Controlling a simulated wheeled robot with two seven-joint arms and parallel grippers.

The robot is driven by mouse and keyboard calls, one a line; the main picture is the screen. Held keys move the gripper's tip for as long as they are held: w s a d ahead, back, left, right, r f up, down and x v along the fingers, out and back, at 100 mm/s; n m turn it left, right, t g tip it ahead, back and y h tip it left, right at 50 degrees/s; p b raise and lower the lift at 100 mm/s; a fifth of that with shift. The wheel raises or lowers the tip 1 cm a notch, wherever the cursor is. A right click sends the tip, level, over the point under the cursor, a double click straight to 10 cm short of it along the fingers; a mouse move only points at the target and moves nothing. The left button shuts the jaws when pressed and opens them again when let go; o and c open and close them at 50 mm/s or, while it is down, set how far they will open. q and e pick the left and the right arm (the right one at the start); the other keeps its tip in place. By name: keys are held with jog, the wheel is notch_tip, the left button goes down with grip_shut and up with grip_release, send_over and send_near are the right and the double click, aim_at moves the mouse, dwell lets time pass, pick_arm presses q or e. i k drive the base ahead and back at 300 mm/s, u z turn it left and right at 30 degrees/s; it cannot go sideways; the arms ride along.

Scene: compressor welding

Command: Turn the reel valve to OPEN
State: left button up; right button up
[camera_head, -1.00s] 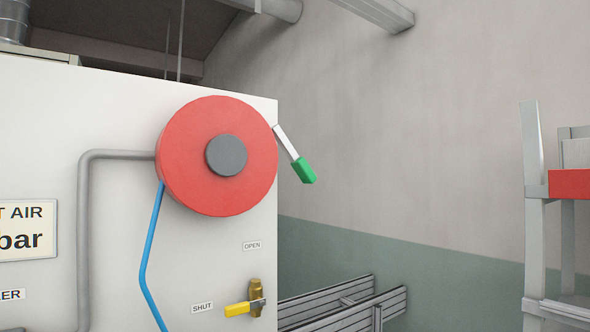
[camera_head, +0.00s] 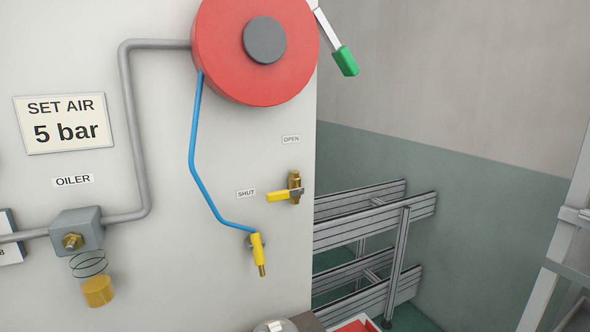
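The reel valve (camera_head: 295,182) is a small brass body on the white panel, right of centre in the head view. The OPEN label (camera_head: 291,140) is above the valve body. The red hose reel (camera_head: 222,48) with its dark hub (camera_head: 264,40) is above the valve. Neither of my grippers shows in the view.
A blue hose (camera_head: 193,140) runs down from the reel to a yellow nozzle (camera_head: 258,252) below left of the valve. A green-handled lever (camera_head: 344,60) sticks out from the panel's right edge. Grey metal rails (camera_head: 375,203) stand to the right. An oiler (camera_head: 76,232) is at left.

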aim_at(281, 194)
jog(key=z, duration=1.55)
jog(key=k, duration=1.05)
jog(key=u, duration=1.6)
jog(key=i, duration=0.5)
jog(key=u, duration=0.05)
